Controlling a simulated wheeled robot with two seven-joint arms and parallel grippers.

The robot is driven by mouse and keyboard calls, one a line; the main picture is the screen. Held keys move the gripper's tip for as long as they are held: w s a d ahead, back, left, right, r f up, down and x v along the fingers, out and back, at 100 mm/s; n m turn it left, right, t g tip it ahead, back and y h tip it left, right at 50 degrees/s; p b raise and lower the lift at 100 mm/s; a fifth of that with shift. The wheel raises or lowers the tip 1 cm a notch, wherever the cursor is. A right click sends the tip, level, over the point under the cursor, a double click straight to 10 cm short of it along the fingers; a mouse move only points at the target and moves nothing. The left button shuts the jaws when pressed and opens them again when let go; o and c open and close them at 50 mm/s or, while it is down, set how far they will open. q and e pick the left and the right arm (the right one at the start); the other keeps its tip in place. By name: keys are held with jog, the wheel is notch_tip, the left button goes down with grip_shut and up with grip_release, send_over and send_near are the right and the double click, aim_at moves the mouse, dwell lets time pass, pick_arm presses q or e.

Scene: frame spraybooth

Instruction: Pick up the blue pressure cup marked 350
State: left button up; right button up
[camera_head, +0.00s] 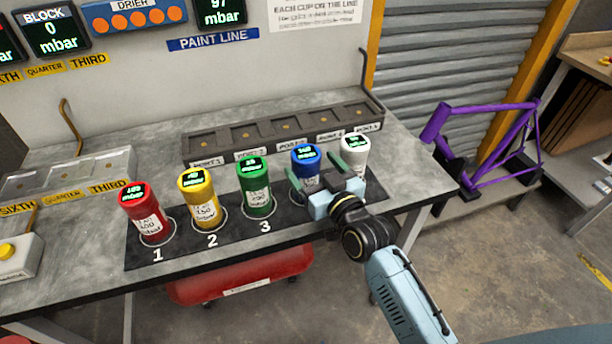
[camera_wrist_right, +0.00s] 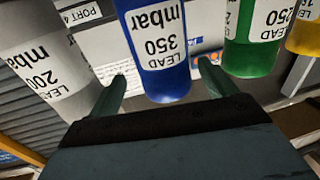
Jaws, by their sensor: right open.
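The blue cup (camera_head: 306,157) stands upright on the dark strip, fourth in the row of cups. In the right wrist view the blue cup (camera_wrist_right: 162,45) shows a white label reading LEAD 350 mbar, upside down. My right gripper (camera_head: 316,173) is open, with one finger on each side of the blue cup's line. In the right wrist view the cup lies ahead between the fingertips (camera_wrist_right: 161,82), with gaps on both sides. The gripper hides the cup's foot in the head view. My left gripper is not in view.
A white cup (camera_head: 355,150) stands close right of the gripper. A green cup (camera_head: 254,182), yellow cup (camera_head: 201,200) and red cup (camera_head: 147,212) stand to the left. A rack with ports (camera_head: 250,133) lies behind. A purple frame (camera_head: 480,170) is at right.

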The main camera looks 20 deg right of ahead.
jog(key=w, duration=0.1)
jog(key=w+a, duration=0.1)
jog(key=w, duration=0.2)
jog(key=shift+w+a+f, duration=0.15)
jog(key=shift+w+f, duration=0.05)
jog(key=shift+f, duration=0.05)
jog(key=c, duration=1.4)
jog(key=shift+r, duration=0.15)
jog(key=shift+c, duration=0.8)
